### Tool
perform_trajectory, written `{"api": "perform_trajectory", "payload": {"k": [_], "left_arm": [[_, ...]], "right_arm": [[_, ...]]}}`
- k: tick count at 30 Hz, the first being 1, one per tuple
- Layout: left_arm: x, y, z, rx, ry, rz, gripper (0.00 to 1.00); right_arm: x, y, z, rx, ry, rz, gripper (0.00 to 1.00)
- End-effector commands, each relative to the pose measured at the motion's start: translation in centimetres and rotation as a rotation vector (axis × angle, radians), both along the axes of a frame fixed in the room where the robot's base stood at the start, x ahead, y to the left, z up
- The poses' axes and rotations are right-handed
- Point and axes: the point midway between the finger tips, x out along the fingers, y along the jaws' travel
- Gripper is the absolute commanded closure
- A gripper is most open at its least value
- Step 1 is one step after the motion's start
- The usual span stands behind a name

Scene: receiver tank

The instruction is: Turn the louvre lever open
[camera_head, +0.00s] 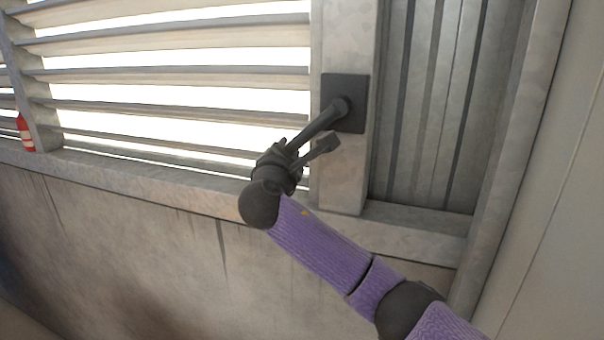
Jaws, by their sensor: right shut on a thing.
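The louvre lever (325,119) is a dark bar on a dark square plate (357,113) fixed to the grey post. It slants down and to the left from its pivot. My right gripper (308,146) is at the lever's lower end and is shut on it. One dark finger shows to the right of the bar; the lever's end is hidden by the gripper. The louvre slats (180,76) lie left of the post, with bright gaps between them. My left gripper is not in view.
A red bottle (26,135) stands on the ledge (150,180) at the far left. A concrete wall lies below the ledge. A corrugated panel (430,100) and a pale upright wall are right of the post.

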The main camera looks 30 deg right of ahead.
Motion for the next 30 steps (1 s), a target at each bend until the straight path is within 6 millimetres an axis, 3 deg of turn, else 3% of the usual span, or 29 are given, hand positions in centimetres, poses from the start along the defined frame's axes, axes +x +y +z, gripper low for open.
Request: {"api": "perform_trajectory", "payload": {"k": [15,30], "left_arm": [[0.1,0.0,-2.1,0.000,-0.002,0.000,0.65],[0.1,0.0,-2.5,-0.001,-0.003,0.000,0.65]], "right_arm": [[1.6,1.4,4.0,0.248,-0.293,0.002,1.00],[1.5,1.3,5.5,0.320,-0.381,0.001,1.00]]}}
